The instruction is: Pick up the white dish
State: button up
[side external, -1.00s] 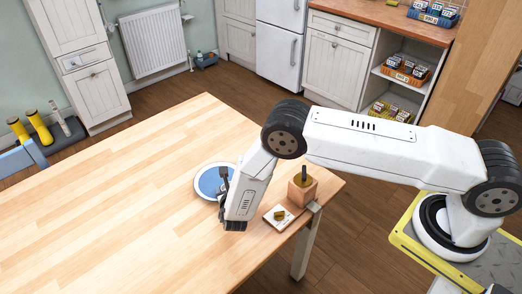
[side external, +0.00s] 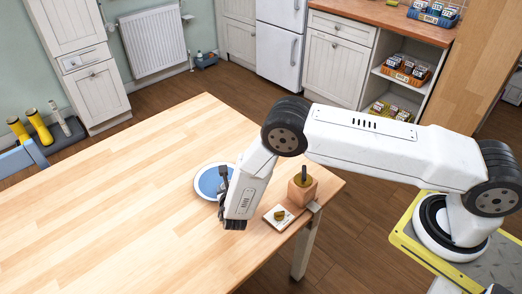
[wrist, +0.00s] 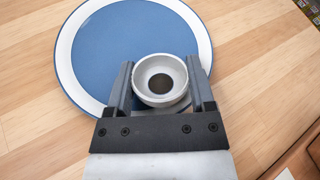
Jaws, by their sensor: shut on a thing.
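The white dish (wrist: 160,80) is a small round pale bowl with a dark round centre. In the wrist view it sits between the two fingers of my gripper (wrist: 160,68), which is shut on it. It overlaps the near part of a blue plate with a white rim (wrist: 138,30); I cannot tell whether it touches the plate or is just above it. In the side view my gripper (side external: 223,187) points down at the right edge of the blue plate (side external: 209,182), and the dish is hidden there.
A wooden block (side external: 302,188) with a dark upright peg stands to the right, near the table's edge. A small pale tile (side external: 279,217) with a brownish piece on it lies beside it. The left of the wooden table (side external: 120,200) is clear.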

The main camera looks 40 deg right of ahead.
jog(key=shift+r, duration=0.65)
jog(key=s+d+r, duration=0.2)
jog(key=s+r, duration=0.9)
jog(key=s, duration=0.3)
jog(key=shift+d, duration=0.25)
jog(key=shift+r, duration=0.1)
jog(key=shift+s+r+m+t+h, duration=0.25)
jog(key=shift+m+t, duration=0.1)
jog(key=shift+t, duration=0.3)
jog(key=shift+s+r+m+t+h, duration=0.25)
jog(key=shift+m+t, duration=0.1)
jog(key=shift+t, duration=0.3)
jog(key=shift+w+f, duration=0.1)
jog(key=w+f, duration=0.2)
jog(key=w, duration=0.2)
jog(key=w+a+f, duration=0.1)
jog(key=w+f, duration=0.2)
jog(key=w, duration=0.1)
jog(key=w+a+f, duration=0.1)
jog(key=w+f, duration=0.2)
jog(key=w, duration=0.1)
jog(key=shift+w+a+f, duration=0.1)
jog(key=shift+w+f, duration=0.05)
jog(key=shift+f, duration=0.05)
jog(key=shift+w+a+f, duration=0.1)
jog(key=shift+w+f, duration=0.25)
jog(key=shift+f, duration=0.1)
